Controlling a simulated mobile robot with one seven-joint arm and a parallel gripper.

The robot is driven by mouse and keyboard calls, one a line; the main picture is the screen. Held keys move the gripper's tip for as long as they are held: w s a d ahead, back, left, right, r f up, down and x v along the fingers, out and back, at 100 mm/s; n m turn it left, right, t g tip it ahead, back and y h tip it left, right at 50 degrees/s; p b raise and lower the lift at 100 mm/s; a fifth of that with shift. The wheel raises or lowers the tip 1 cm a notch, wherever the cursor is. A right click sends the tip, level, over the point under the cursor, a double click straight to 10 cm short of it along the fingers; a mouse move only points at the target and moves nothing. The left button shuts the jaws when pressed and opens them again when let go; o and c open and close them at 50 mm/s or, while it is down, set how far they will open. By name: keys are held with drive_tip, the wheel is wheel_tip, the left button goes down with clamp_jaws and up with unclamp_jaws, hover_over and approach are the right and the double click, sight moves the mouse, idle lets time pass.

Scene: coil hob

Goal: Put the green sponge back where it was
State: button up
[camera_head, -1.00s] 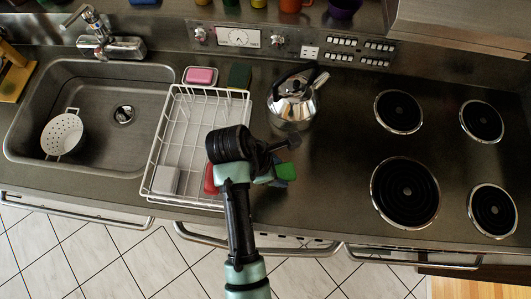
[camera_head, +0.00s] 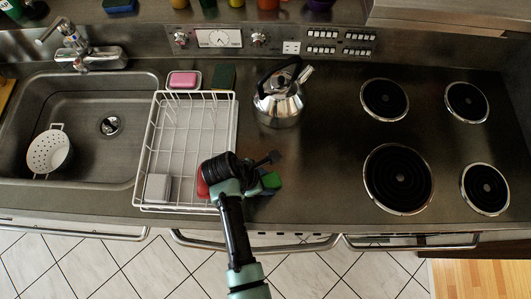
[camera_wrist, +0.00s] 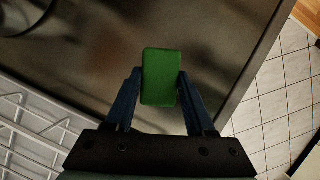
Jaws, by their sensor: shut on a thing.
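The green sponge (camera_wrist: 160,77) sits between the two blue fingers of my gripper (camera_wrist: 158,95) in the wrist view. The fingers press on its sides and its far end sticks out past them. In the head view the green sponge (camera_head: 271,180) shows just right of my wrist, at the front of the dark counter, right of the white wire dish rack (camera_head: 236,125). My wrist hides part of the gripper there. I cannot tell whether the sponge touches the counter.
The rack holds a grey block (camera_head: 158,188) and a partly hidden red thing (camera_head: 202,185). A kettle (camera_head: 278,105) stands behind. Coil burners (camera_head: 398,178) are right, the sink (camera_head: 85,165) left.

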drive_tip(key=shift+f, duration=0.1)
drive_tip(key=o, duration=1.3)
